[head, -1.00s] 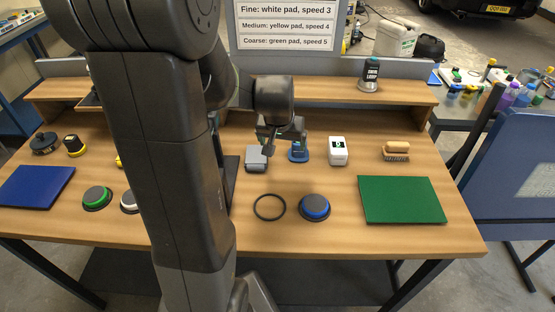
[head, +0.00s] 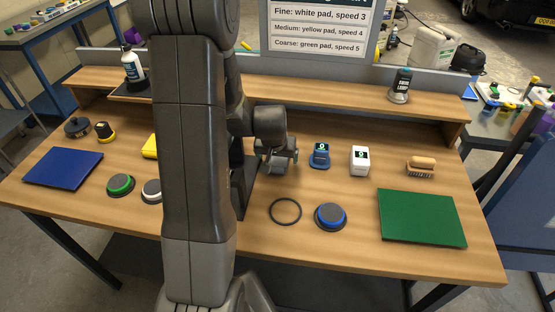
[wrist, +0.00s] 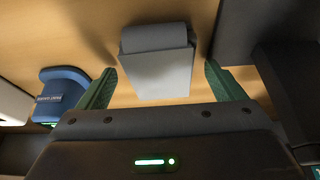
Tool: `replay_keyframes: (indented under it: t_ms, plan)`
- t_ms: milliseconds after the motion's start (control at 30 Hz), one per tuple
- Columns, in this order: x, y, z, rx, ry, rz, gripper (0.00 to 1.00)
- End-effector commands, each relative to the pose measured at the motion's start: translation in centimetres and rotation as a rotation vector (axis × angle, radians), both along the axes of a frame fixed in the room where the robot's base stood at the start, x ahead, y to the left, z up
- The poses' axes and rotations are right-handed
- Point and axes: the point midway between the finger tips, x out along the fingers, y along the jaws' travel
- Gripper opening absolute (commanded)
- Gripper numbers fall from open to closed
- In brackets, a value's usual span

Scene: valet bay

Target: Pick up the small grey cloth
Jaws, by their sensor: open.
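The small grey cloth (head: 277,169) lies folded on the wooden table in the head view, partly hidden under my gripper (head: 278,156). In the wrist view the cloth (wrist: 160,75) is a light grey folded block with a darker grey roll along its far edge. My gripper (wrist: 161,73) is open, its green fingers standing apart on either side of the cloth's near part in the picture. A gap shows between each finger and the cloth. I cannot tell how high the fingertips are above the table.
A blue device (head: 319,155) stands close to the cloth, near one finger in the wrist view (wrist: 65,90). A dark upright part (wrist: 240,30) is close on the other side. A white device (head: 360,160), black ring (head: 285,211) and blue-rimmed puck (head: 331,216) stand around.

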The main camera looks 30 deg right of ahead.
Motion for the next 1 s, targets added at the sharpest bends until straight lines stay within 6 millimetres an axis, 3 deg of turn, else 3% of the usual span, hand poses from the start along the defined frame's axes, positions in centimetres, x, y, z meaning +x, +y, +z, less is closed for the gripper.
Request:
replay_keyframes:
  t_ms: [300, 533, 833, 1000]
  plan:
    - [0.1, -0.1, -0.3, 0.0, 0.0, -0.001, 0.87]
    - [0.1, -0.1, -0.3, 0.0, 0.0, -0.001, 0.42]
    - [0.1, -0.1, -0.1, 0.0, -0.001, -0.001, 0.41]
    - [0.1, -0.1, 1.7, -0.002, -0.004, -0.002, 0.41]
